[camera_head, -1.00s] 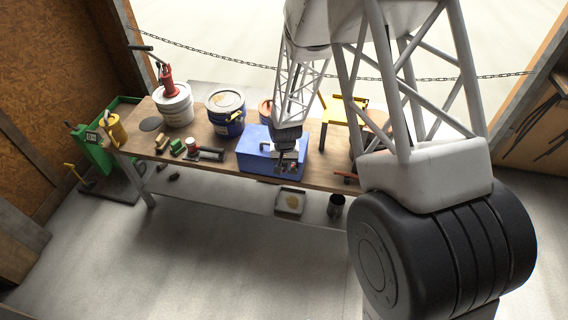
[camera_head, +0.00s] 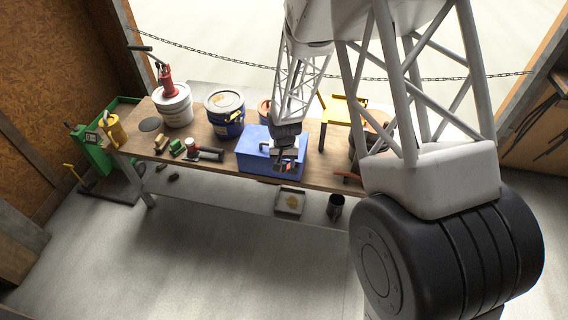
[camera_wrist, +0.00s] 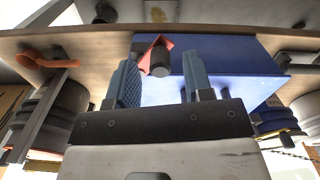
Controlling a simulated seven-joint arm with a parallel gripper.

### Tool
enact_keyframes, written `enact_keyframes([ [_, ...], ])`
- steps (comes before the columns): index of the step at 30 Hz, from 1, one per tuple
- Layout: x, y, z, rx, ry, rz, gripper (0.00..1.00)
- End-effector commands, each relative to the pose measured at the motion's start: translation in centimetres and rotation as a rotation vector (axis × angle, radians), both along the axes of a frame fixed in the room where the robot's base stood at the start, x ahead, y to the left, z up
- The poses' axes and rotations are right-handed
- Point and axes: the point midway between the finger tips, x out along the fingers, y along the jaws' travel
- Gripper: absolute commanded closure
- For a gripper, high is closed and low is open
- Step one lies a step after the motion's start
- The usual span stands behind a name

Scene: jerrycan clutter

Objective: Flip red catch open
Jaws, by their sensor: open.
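A blue box (camera_head: 252,152) stands on the workbench near its front edge. It also shows in the wrist view (camera_wrist: 235,60). The red catch (camera_wrist: 146,46) is at the box's edge in the wrist view, with a dark cylindrical piece (camera_wrist: 160,62) in front of it. In the head view the catch is small and partly covered by my gripper. My gripper (camera_head: 286,165) is at the front right of the box. In the wrist view its two blue-grey fingers (camera_wrist: 161,60) are apart, on either side of the dark piece and catch. I cannot tell whether they touch.
A white bucket (camera_head: 175,108) and a blue tub (camera_head: 226,128) stand behind and left of the box. An orange tool (camera_wrist: 45,60) lies on the bench. A tray (camera_head: 290,200) and dark can (camera_head: 335,206) are below the bench front.

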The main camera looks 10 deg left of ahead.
Motion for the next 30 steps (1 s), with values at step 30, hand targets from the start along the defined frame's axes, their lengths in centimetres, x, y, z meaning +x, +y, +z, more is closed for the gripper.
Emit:
enact_keyframes([
  [30, 0.0, 0.0, 6.3, 0.000, 0.000, 0.000, 0.53],
])
